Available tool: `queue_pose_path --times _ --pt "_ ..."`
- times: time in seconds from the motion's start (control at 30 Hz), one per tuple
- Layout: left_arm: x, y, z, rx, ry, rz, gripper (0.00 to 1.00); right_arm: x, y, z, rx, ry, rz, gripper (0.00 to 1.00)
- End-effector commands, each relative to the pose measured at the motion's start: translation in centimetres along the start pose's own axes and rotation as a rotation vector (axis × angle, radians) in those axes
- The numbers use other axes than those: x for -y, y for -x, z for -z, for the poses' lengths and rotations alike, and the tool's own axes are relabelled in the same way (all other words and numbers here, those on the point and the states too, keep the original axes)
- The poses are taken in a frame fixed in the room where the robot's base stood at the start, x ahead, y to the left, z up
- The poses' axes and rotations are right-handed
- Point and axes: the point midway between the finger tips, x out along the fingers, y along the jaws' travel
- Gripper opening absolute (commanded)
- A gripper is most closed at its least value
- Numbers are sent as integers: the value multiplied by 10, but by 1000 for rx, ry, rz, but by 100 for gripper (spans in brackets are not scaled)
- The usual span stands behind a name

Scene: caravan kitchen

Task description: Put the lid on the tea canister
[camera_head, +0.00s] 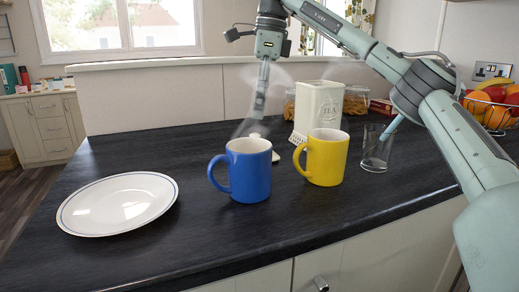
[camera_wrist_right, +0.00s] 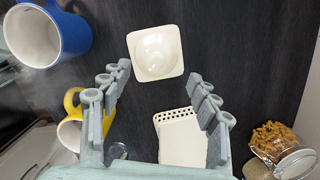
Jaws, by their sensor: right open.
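The white tea canister (camera_head: 318,105), marked TEA, stands upright behind the yellow mug. In the wrist view a pale block (camera_wrist_right: 183,140), which looks like the canister, sits low between my fingers, with a perforated white strip along its edge. The cream square lid (camera_wrist_right: 155,53) with a rounded centre lies on the dark counter, beyond my fingertips; in the head view it is mostly hidden behind the blue mug. My right gripper (camera_head: 262,95) is open and empty, pointing down above the lid area, apart from it (camera_wrist_right: 157,92). My left gripper is out of view.
The blue mug (camera_head: 247,175), with steam above it, and the yellow mug (camera_head: 325,160) stand in front. A plate (camera_head: 118,205) lies left, a glass (camera_head: 376,150) right. Jars (camera_wrist_right: 282,152) stand near the canister; a fruit bowl (camera_head: 495,105) is far right. Counter between plate and blue mug is clear.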

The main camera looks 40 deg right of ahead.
Motion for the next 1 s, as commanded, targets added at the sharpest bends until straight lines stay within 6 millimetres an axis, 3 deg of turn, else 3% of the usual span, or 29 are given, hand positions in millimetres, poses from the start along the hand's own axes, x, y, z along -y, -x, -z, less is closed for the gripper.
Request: queue_pose_path --times 0.5,0.83,1.0 --pt "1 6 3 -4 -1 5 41 -4 -67 3 -2 0 -2 61" --pt "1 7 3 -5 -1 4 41 -3 -74 2 1 -1 -1 61" --pt "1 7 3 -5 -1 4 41 -3 -74 2 1 -1 -1 40"
